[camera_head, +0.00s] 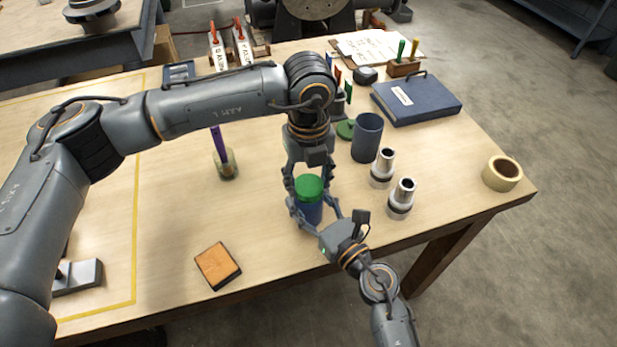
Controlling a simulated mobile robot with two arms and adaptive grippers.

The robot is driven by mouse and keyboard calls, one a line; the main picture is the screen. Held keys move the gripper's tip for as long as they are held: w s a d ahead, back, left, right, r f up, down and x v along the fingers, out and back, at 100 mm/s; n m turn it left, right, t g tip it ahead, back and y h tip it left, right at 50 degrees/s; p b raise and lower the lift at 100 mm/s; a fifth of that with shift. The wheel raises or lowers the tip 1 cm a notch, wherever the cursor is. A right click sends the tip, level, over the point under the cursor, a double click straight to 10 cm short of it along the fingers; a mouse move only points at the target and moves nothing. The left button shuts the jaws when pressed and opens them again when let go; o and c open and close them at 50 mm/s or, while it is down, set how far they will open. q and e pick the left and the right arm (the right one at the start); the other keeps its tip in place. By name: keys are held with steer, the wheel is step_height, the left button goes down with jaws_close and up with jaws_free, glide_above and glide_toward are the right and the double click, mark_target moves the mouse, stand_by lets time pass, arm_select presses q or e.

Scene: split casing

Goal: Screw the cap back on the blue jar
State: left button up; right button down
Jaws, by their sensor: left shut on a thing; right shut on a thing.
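The blue jar (311,211) stands upright near the front edge of the table. A green cap (309,186) sits on top of it; I cannot tell how tightly it is seated. My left gripper (308,190) reaches down from above and is shut on the green cap. My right gripper (314,214) comes in from the front right, low, and is shut on the blue jar's body. The fingers hide parts of the jar's sides.
Another green lid (346,129) lies behind. An orange-brown block (217,265) lies front left, a tape roll (502,174) far right. The table between block and jar is clear.

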arm_select(q)
steer(key=m, duration=0.3)
steer(key=shift+m, duration=0.3)
steer(key=m, duration=0.3)
steer(key=shift+m, duration=0.4)
steer(key=m, duration=0.5)
steer(key=shift+m, duration=0.3)
steer(key=m, duration=0.3)
steer(key=shift+f+m, duration=0.1)
steer(key=shift+m, duration=0.2)
steer(key=m, duration=0.3)
steer(key=shift+m, duration=0.4)
steer(key=m, duration=0.7)
steer(key=o, duration=1.4)
steer(key=shift+c, duration=0.2)
